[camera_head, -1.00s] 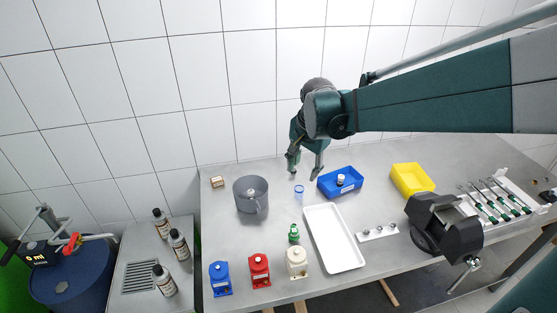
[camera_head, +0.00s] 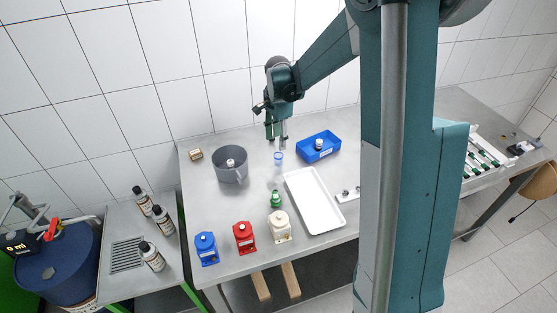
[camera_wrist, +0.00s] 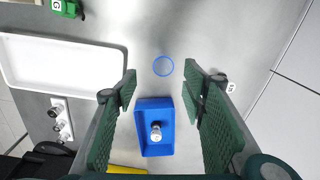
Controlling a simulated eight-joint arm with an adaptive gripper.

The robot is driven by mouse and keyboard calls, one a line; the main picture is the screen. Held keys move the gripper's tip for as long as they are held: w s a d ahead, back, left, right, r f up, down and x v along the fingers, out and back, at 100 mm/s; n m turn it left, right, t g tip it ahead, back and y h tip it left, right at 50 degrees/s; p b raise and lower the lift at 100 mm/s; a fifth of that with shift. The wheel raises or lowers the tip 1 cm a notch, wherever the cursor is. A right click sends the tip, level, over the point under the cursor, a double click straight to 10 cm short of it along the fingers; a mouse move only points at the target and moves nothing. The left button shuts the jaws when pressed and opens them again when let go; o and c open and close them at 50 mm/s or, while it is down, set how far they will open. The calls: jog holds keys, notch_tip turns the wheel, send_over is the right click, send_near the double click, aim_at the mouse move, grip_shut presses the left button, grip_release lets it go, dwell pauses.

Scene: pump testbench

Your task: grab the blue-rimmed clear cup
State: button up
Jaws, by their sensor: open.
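The blue-rimmed clear cup (camera_head: 279,157) stands upright on the grey table, between the grey pot and the blue bin. In the wrist view the cup (camera_wrist: 163,66) shows from above as a blue ring. My gripper (camera_head: 277,137) points down and appears above and slightly behind the cup in the head view. In the wrist view my gripper (camera_wrist: 160,76) is wide open and empty. The ring lies just beyond its green fingertips, roughly centred between them. The height between fingertips and cup is hard to judge.
The blue bin (camera_head: 318,148) holds a small bottle and lies close to the cup's right. A grey pot (camera_head: 230,166) stands left. My arm covers the table's right part.

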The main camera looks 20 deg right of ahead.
aim_at(278, 155)
jog(key=shift+w+d+f+m, duration=0.15)
jog(key=shift+w+f+m, duration=0.25)
jog(key=shift+f, duration=0.4)
jog(key=shift+w+d+f+m, duration=0.1)
jog(key=shift+w+f+m, duration=0.1)
jog(key=shift+w+f, duration=0.45)
jog(key=shift+s+f, duration=0.15)
jog(key=shift+f, duration=1.3)
jog(key=shift+s+d+f, duration=0.1)
jog(key=shift+s+f, duration=0.05)
jog(key=shift+f, duration=1.15)
jog(key=shift+s+f, duration=0.1)
jog(key=shift+f, duration=1.2)
jog(key=c, duration=1)
